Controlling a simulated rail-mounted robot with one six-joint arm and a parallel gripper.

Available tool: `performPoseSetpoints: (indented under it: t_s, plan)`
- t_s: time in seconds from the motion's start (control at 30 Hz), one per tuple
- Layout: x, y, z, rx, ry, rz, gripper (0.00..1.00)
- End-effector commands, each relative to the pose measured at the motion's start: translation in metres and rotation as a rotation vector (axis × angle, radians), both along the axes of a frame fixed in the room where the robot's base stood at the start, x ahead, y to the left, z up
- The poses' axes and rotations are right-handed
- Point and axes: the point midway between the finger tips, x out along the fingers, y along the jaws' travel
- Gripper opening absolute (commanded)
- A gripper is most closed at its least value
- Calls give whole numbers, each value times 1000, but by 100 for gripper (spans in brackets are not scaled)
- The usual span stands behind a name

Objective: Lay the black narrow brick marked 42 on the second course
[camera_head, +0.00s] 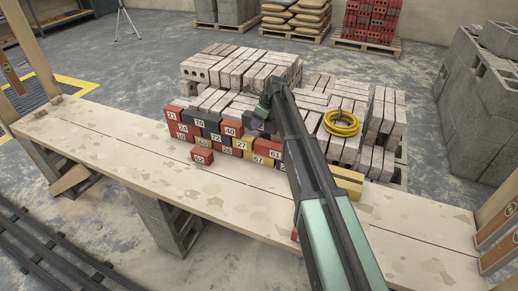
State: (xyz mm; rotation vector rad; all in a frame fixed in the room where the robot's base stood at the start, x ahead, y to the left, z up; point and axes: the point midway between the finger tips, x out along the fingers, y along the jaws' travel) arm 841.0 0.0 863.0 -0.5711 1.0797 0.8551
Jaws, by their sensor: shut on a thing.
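Several numbered red, black and yellow bricks (216,139) stand stacked in courses on the long plank. Labels such as 21, 70, 40, 72, 27, 61 and 67 can be read. My gripper (262,112) is at the top of this stack, right of the red brick 40, and is shut on a dark brick (254,123). My arm partly hides the gripper and the right part of the stack. No label 42 can be read, and I cannot tell whether the held brick touches the bricks below.
A single red brick (202,156) lies in front of the stack on the plank (110,143). Pale bricks (228,72) are piled behind, with a yellow coil (341,123) on top. A yellow piece (347,185) lies right of my arm. The plank's left part is clear.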

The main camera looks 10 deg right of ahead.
Motion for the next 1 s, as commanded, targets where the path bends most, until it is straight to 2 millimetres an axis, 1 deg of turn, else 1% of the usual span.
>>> performPoseSetpoints:
  t_s: [0.03, 0.1, 0.27, 0.5, 0.57, 0.73, 0.9, 0.93, 1.0]
  plan:
    - [0, 0, -24, 0, 0, 0, 1]
    - [0, 0, -29, 1, -1, 0, 1]
    - [0, 0, -27, 0, 0, 0, 1]
    - [0, 0, -71, 0, 0, 0, 1]
    - [0, 0, -72, 0, 0, 0, 1]
    - [0, 0, -67, 0, 0, 0, 1]
    - [0, 0, -72, 0, 0, 0, 1]
    - [0, 0, -70, 0, 0, 0, 51]
    - [0, 0, -70, 0, 0, 0, 62]
